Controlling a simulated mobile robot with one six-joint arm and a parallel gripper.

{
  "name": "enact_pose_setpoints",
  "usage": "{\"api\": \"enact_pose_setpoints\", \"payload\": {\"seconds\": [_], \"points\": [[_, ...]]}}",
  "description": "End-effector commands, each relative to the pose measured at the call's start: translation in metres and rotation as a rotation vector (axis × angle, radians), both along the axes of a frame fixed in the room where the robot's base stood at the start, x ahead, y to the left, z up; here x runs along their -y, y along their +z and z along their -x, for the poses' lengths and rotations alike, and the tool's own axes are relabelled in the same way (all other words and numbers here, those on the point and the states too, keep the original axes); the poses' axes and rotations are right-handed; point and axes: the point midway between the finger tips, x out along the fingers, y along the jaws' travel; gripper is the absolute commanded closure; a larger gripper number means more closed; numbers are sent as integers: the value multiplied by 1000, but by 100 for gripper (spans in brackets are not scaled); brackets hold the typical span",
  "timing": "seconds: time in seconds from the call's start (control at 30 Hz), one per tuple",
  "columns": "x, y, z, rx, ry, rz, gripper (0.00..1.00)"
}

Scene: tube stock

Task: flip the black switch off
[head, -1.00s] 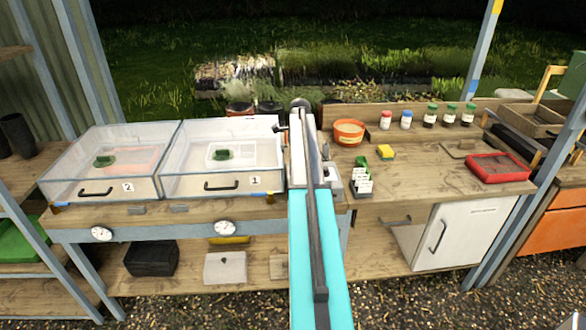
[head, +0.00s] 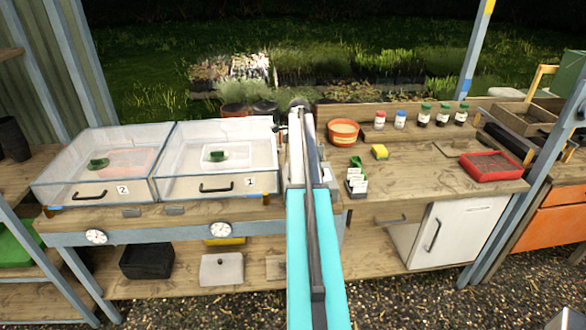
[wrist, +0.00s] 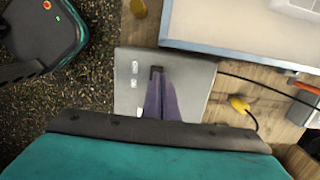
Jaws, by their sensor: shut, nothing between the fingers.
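In the wrist view a grey metal plate (wrist: 195,95) lies on the wooden bench, with small white marks down its left side. My gripper (wrist: 158,78) is over the middle of this plate, its purple-grey fingers together and empty. A small dark piece (wrist: 157,70) shows at the fingertips; it may be the black switch, but I cannot tell its position or whether the fingers touch it. In the head view my arm hides most of the plate and the switch.
Two clear-lidded boxes, numbered 2 (head: 95,190) and 1 (head: 215,185), stand left of my arm. A black cable (wrist: 255,82) and a yellow plug (wrist: 238,104) lie right of the plate. An orange pot (head: 343,132) and a card holder (head: 355,185) stand right of my arm.

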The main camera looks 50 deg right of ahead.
Motion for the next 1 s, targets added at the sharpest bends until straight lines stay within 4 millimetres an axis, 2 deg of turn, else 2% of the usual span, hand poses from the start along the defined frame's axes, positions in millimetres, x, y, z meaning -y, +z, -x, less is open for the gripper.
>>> {"api": "enact_pose_setpoints", "payload": {"seconds": [0.27, 1.0], "points": [[-1, 8, -1, 0, 1, 0, 100], [-8, 72, -7, 1, 0, 1, 100]]}}
